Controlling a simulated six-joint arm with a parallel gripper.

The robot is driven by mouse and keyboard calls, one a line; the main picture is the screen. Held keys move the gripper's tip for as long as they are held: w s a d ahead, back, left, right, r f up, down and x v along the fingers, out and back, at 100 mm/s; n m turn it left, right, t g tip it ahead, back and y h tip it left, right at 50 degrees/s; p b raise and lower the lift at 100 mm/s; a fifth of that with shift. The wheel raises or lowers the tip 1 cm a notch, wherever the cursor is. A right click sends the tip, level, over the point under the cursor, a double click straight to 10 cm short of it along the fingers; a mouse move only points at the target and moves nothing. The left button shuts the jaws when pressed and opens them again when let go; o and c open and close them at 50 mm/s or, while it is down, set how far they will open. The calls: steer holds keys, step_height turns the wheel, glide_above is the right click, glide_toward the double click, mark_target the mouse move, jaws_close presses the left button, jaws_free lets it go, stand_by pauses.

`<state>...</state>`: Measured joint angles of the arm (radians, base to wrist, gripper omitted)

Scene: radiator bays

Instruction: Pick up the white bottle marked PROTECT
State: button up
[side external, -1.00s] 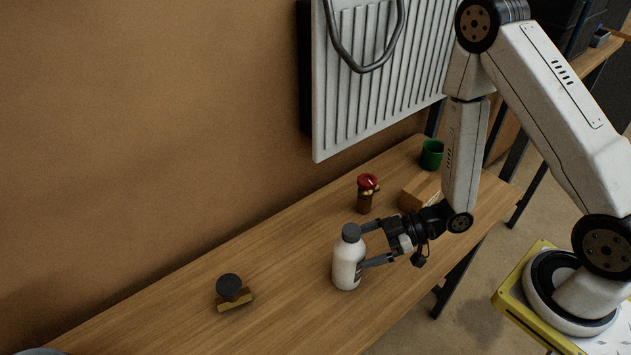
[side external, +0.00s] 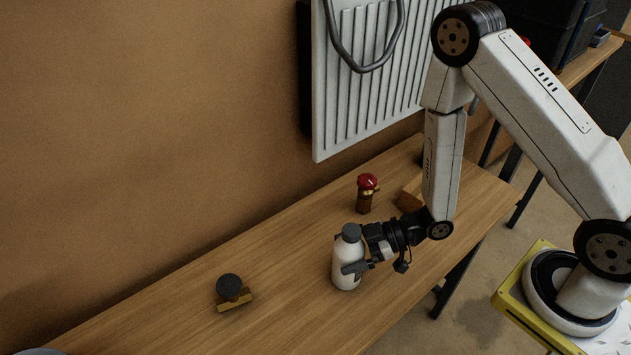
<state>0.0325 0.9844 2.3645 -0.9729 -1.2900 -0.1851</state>
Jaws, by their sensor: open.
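The white bottle (side external: 345,273) with a dark grey cap stands upright on the wooden bench, near its front edge. No PROTECT marking can be read on it in this view. My gripper (side external: 350,256) is open around the bottle's upper body. One finger lies across the bottle's near side and hides part of it. The other finger is mostly hidden behind the bottle. I cannot tell whether either finger touches it.
A brass valve with a red knob (side external: 367,182) stands just behind my gripper. A brass piece with a round black knob (side external: 229,288) lies to the left. A wooden block (side external: 409,196) is partly behind my arm. A white radiator (side external: 375,100) hangs above. The bench (side external: 150,325) is bare at the front left.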

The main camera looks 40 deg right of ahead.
mark_target(352, 229)
jaws_close()
steer(key=shift+r, duration=0.25)
steer(key=shift+r, duration=4.75)
